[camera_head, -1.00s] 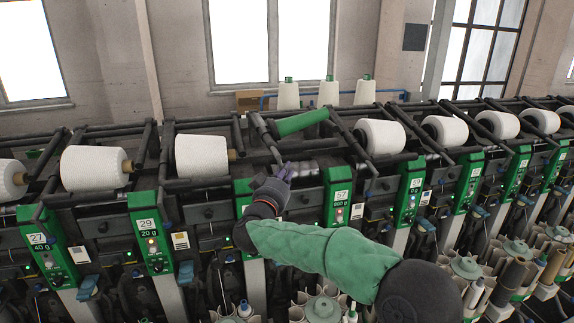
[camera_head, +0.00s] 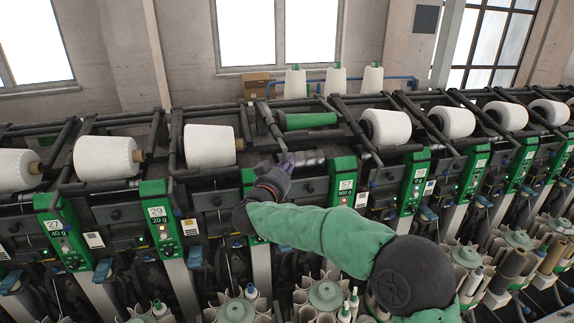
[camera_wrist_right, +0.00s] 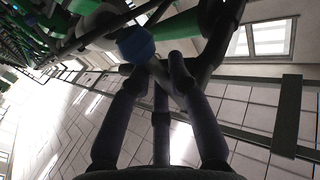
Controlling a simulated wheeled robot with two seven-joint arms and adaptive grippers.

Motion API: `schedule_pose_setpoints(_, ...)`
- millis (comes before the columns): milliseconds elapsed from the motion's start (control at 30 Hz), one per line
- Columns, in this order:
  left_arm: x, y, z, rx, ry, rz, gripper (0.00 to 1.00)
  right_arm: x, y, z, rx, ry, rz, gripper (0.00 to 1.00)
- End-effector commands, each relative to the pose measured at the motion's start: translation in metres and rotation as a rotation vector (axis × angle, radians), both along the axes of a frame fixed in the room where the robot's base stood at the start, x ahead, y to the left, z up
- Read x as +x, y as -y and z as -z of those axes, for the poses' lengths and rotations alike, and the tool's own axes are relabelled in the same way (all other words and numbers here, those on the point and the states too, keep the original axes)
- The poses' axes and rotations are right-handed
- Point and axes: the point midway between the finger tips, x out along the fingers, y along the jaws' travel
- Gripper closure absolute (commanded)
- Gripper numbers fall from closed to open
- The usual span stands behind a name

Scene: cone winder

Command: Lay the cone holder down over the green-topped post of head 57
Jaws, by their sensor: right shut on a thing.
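The cone holder (camera_head: 266,118) is a dark grey arm with an empty green tube (camera_head: 311,120), lying almost level above head 57 between two white cones. My right gripper (camera_head: 285,163) is at the lower, near end of the holder arm. In the right wrist view the dark fingers (camera_wrist_right: 150,70) are closed around a grey bar of the holder (camera_wrist_right: 162,74), and green shows beyond it. The green-topped post of head 57 (camera_head: 343,165) stands just right of the gripper, below the tube; its label reads 57. My left gripper is out of view.
Dark machine rails run close around the holder. Three white cones (camera_head: 295,82) stand on the back rail by the wall.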

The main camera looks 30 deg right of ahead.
Motion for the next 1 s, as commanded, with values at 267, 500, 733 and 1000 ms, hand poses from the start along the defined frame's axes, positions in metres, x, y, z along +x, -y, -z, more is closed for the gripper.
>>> schedule_pose_setpoints(267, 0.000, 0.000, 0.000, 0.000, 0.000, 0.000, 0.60, 0.000, -0.001, 0.002, -0.001, -0.004, -0.001, 1.00)
schedule_pose_setpoints(500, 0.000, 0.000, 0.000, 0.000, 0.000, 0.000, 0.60, 0.000, 0.000, 0.001, -0.001, -0.002, 0.000, 0.70)
schedule_pose_setpoints(733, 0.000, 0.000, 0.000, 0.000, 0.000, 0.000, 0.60, -0.003, -0.004, 0.000, 0.000, -0.001, -0.002, 0.70)
schedule_pose_setpoints(1000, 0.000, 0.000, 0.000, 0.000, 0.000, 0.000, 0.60, -0.032, -0.036, 0.000, 0.000, 0.000, -0.005, 0.70)
